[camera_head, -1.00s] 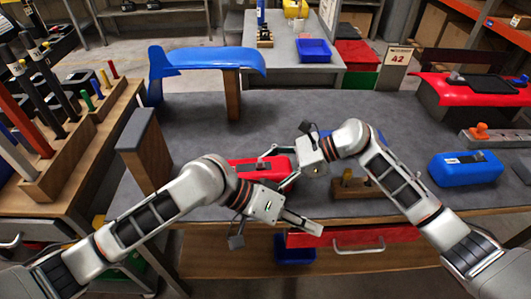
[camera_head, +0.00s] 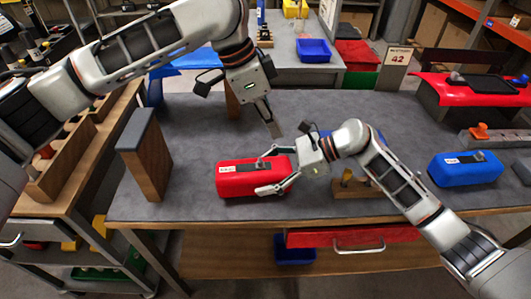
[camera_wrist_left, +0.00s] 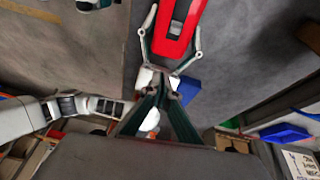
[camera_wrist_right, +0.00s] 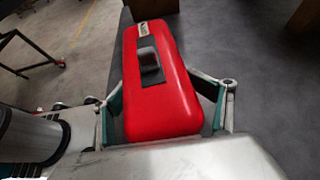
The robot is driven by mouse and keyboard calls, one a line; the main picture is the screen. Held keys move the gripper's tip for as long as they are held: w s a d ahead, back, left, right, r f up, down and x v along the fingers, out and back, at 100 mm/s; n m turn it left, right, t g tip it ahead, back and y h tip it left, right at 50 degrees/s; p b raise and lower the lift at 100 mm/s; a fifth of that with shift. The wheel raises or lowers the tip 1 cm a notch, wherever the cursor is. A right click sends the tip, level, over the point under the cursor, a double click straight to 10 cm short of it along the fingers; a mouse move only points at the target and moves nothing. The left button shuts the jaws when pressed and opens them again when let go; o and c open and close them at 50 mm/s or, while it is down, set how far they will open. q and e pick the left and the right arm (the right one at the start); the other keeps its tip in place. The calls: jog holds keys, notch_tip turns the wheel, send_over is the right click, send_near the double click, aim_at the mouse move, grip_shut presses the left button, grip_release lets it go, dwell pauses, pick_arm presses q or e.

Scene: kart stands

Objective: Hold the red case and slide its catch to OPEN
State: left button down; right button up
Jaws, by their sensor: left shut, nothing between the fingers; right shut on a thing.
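The red case (camera_head: 236,180) lies on the grey bench top, with a dark strip and a grey catch (camera_head: 260,164) on its upper face. In the right wrist view the case (camera_wrist_right: 172,105) lies between the two fingers, and its catch (camera_wrist_right: 149,62) stands on the dark strip beside a white label. My right gripper (camera_head: 274,176) is shut on the case's right end. My left gripper (camera_head: 275,131) is shut and empty, raised above and behind the case, apart from it. In the left wrist view its fingers (camera_wrist_left: 161,92) are together, with the case (camera_wrist_left: 178,28) beyond. The label cannot be read.
A blue case (camera_head: 465,170) lies at the right of the bench. A wooden block with pegs (camera_head: 357,188) stands just right of my right gripper. An upright grey-topped wooden post (camera_head: 145,150) stands left. The bench between post and red case is clear.

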aim_at(255, 165)
jog(key=shift+f, duration=0.1)
pick_arm(q)
jog(key=shift+w+a+r+m, duration=0.15)
jog(key=shift+w+a+m, duration=0.2)
jog(key=shift+a, duration=0.15)
pick_arm(e)
jog(key=shift+c, duration=0.2)
pick_arm(q)
jog(key=x, duration=0.9)
jog(key=shift+f, duration=0.25)
jog(key=a, duration=0.2)
jog(key=shift+a+f, duration=0.3)
jog(key=shift+a, duration=0.65)
jog(key=shift+s+a, duration=0.2)
jog(key=shift+a, duration=1.7)
